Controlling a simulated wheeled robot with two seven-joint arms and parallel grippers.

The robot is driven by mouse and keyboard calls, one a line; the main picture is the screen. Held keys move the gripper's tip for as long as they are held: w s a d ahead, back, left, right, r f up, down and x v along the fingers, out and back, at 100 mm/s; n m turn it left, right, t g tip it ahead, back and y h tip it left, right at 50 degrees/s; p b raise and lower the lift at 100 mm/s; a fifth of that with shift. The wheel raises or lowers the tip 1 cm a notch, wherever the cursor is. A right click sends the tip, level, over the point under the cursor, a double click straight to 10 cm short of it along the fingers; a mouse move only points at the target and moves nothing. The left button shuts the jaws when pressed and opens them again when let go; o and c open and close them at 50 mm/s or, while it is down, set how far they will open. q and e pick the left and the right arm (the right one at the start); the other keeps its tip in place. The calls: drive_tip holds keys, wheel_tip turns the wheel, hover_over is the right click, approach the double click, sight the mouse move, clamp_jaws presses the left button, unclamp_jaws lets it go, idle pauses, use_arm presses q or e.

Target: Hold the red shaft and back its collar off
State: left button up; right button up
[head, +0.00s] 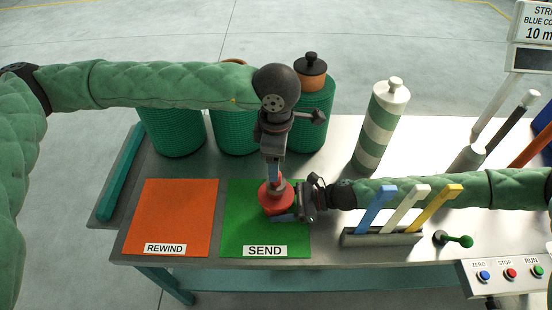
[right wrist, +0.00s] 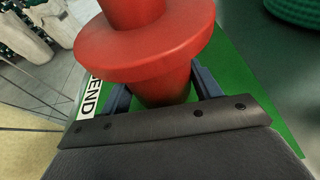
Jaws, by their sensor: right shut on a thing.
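The red shaft (head: 269,201) stands on the green SEND mat (head: 240,225). In the right wrist view the shaft (right wrist: 162,92) is red, with a wide red flange (right wrist: 150,52) and a narrower red part above it; I cannot tell which part is the collar. My right gripper (head: 285,216) comes in from the right, low down. Its blue-grey fingers are shut on the shaft below the flange, one on each side. My left gripper (head: 273,178) points down at the shaft's top from above. Its fingertips are too small to tell whether they grip.
An orange REWIND mat (head: 170,215) lies left of the green one. Green canisters (head: 172,132) and a striped bottle (head: 381,125) stand behind. A rack with blue, white and yellow levers (head: 382,238) stands just in front of my right arm. A button panel (head: 508,275) is at front right.

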sight(276, 195)
use_arm(q)
drive_tip(key=m, duration=0.5)
drive_tip(key=shift+f+m, duration=0.3)
drive_tip(key=shift+m, duration=0.1)
drive_tip(key=m, duration=0.4)
drive_tip(key=shift+f+m, duration=0.25)
drive_tip(key=shift+m, duration=0.05)
drive_tip(key=shift+f, duration=4.4)
